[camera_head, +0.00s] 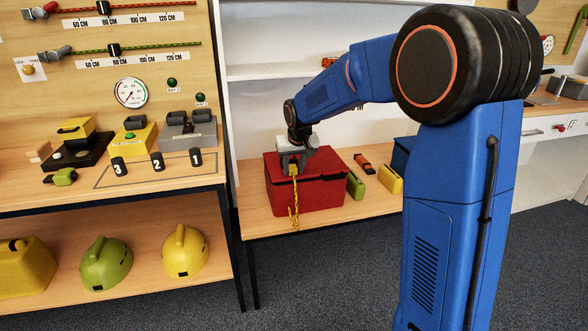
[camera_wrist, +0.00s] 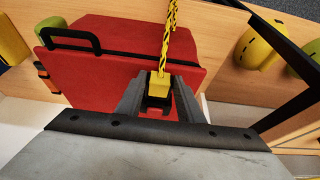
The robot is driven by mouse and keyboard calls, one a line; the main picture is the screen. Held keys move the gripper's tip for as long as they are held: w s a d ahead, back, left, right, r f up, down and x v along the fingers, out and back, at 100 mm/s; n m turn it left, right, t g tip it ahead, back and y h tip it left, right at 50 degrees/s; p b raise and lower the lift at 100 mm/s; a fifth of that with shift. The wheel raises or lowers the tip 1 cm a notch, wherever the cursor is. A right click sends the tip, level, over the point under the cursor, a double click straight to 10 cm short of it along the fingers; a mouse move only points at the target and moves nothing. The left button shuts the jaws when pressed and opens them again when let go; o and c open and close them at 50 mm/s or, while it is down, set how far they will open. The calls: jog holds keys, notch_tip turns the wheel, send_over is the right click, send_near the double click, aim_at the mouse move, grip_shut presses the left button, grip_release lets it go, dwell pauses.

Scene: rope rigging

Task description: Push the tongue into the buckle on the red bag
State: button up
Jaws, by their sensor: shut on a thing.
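The red bag (camera_head: 320,195) is a box-like red case on the shelf, with a black handle (camera_wrist: 72,40) and a dark band on its lid in the wrist view. My gripper (camera_head: 292,160) is over the bag's top at its left part. In the wrist view my gripper (camera_wrist: 157,92) is shut on the yellow tongue piece (camera_wrist: 160,80). A yellow and black strap (camera_wrist: 170,35) runs from the tongue; in the head view it hangs down the bag's front (camera_head: 293,215). Dark parts lie just below the tongue between the fingers. The buckle cannot be made out clearly, nor whether the tongue is in it.
Green (camera_head: 355,184), orange (camera_head: 364,163) and yellow (camera_head: 390,178) items lie right of the bag, with a dark blue box (camera_head: 404,155) beyond. A workbench (camera_head: 110,195) with a gauge and fixtures stands at left. Helmets (camera_head: 106,263) sit on its lower shelf. A white wall is behind the bag.

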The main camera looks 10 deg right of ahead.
jog(key=shift+w, duration=0.3)
jog(key=o, duration=1.2)
jog(key=shift+c, duration=0.2)
jog(key=v, duration=1.7)
jog(key=shift+r, duration=0.2)
jog(key=shift+s, duration=0.1)
jog(key=s+d+f, duration=0.1)
jog(key=s+d, duration=0.1)
jog(key=s, duration=0.8)
jog(key=s+d+f, duration=0.1)
jog(key=s+d, duration=0.2)
jog(key=s, duration=0.7)
jog(key=s+d+f, duration=0.1)
jog(key=s+f, duration=0.4)
jog(key=s, duration=0.5)
jog(key=s+d+f, duration=0.1)
jog(key=s+f, duration=0.4)
jog(key=s, duration=0.4)
jog(key=shift+s, duration=0.4)
